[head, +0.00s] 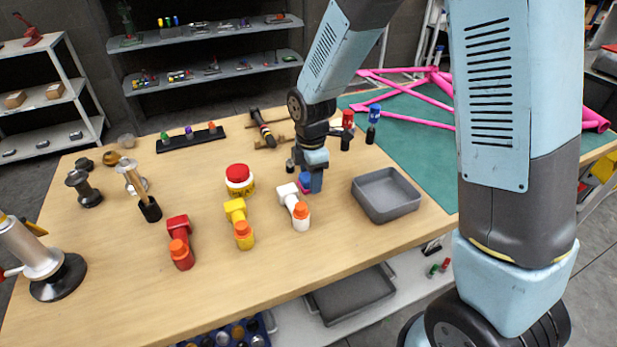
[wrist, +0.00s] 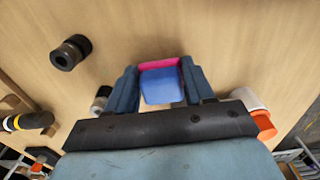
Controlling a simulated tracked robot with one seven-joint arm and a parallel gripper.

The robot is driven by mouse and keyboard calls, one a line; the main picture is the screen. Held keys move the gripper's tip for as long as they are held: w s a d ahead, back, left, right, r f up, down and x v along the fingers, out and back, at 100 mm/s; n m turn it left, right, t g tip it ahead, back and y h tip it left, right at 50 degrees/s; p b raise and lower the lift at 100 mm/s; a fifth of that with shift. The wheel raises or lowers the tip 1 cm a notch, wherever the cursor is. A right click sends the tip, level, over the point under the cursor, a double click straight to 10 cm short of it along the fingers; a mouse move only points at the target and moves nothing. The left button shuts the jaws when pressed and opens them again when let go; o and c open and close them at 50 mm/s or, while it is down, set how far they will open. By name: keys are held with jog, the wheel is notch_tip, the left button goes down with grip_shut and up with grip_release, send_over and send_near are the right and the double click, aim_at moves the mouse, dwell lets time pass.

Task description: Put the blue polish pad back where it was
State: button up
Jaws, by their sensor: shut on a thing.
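My gripper (head: 310,183) points down over the wooden table, between the white-and-orange bottle and the grey tray. In the wrist view my gripper (wrist: 161,80) is shut on the blue polish pad (wrist: 161,87), a blocky blue piece with a pink-magenta edge at its far side. The blue pad (head: 305,179) also shows small in the head view, partly hidden by the fingers. I cannot tell if it touches the table. The place it came from is not clear from these frames.
A grey tray (head: 386,194) is close right of my gripper. White-orange (head: 294,206), yellow (head: 239,224) and red (head: 180,242) bottles stand left, with a red-topped round stack (head: 239,180). A black rack (head: 192,138) holds small coloured pieces.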

jog(key=o, duration=1.4)
jog(key=shift+f, duration=0.15)
jog(key=shift+c, duration=0.2)
notch_tip(320, 180, up, 12)
jog(key=s+d+r+m+t, duration=0.1)
jog(key=s+d+r+m, duration=0.1)
jog(key=d+r+m, duration=0.4)
jog(key=s+d+r+m+t, duration=0.25)
jog(key=d+r+m, duration=0.2)
jog(key=d, duration=0.35)
jog(key=s+d+r+m+t, duration=0.1)
jog(key=s+d+r+m, duration=0.2)
jog(key=s+d+m, duration=0.2)
jog(key=s+d+r+m+t, duration=0.1)
jog(key=s+d+r+m, duration=0.1)
jog(key=s+d+m, duration=0.4)
jog(key=shift+s+d+r+m, duration=0.25)
jog(key=shift+s+r+m, duration=0.15)
jog(key=shift+s+m, duration=0.45)
